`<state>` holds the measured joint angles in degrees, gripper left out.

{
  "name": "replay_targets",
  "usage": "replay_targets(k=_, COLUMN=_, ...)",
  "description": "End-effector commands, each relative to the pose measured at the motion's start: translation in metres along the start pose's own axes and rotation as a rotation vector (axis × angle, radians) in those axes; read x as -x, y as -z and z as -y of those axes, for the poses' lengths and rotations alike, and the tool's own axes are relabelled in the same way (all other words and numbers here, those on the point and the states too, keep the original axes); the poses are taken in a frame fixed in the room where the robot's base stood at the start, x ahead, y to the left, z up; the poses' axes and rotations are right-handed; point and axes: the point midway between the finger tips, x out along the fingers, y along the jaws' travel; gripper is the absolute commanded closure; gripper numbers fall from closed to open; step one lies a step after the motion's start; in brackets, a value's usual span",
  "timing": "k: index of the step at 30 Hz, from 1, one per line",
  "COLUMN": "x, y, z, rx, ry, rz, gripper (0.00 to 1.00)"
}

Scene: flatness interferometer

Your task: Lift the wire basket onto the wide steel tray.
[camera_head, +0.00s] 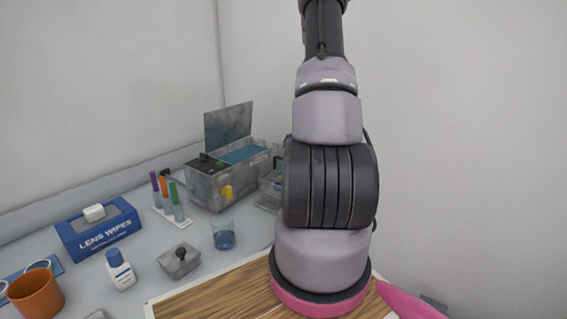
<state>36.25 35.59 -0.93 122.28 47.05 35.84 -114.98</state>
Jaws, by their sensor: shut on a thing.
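My arm fills the middle of the head view, and my gripper is not visible in it. I cannot make out the wire basket or the wide steel tray for certain. A see-through grey object (268,187) shows at the left edge of my arm, beside a grey tank, and is mostly hidden behind the arm. I cannot tell whether it is the basket.
The grey tank (215,186) has its lid (228,124) raised. On the counter stand a tube rack (180,221), a glass (223,235), a grey block with a knob (180,263), a white bottle (120,271), a lens wipes box (103,234) and an orange cup (36,295).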

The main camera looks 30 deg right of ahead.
Motion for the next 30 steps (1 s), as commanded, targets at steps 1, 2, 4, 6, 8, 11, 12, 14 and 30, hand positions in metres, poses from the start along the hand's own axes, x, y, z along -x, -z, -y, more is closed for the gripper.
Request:
replay_targets(k=1, x=-0.004, y=-0.002, z=-0.001, rx=-0.002, ry=0.001, rz=0.0, gripper=1.0)
replay_targets(k=2, x=-0.006, y=-0.003, z=-0.001, rx=-0.001, ry=0.002, rz=0.0, gripper=1.0)
replay_targets(k=4, x=-0.011, y=-0.005, z=-0.002, rx=-0.001, ry=0.002, rz=0.0, gripper=1.0)
replay_targets(k=6, x=-0.016, y=-0.007, z=-0.003, rx=-0.002, ry=0.001, rz=0.0, gripper=1.0)
replay_targets(k=8, x=-0.021, y=-0.009, z=-0.004, rx=-0.002, ry=0.002, rz=-0.001, gripper=1.0)
replay_targets(k=11, x=-0.027, y=-0.011, z=-0.006, rx=0.0, ry=0.001, rz=0.0, gripper=1.0)
replay_targets(k=12, x=-0.029, y=-0.012, z=-0.006, rx=-0.001, ry=0.001, rz=0.0, gripper=1.0)
replay_targets(k=14, x=-0.032, y=-0.013, z=-0.006, rx=-0.002, ry=0.001, rz=-0.001, gripper=1.0)
replay_targets(k=30, x=-0.038, y=-0.015, z=-0.008, rx=0.001, ry=0.0, rz=-0.001, gripper=1.0)
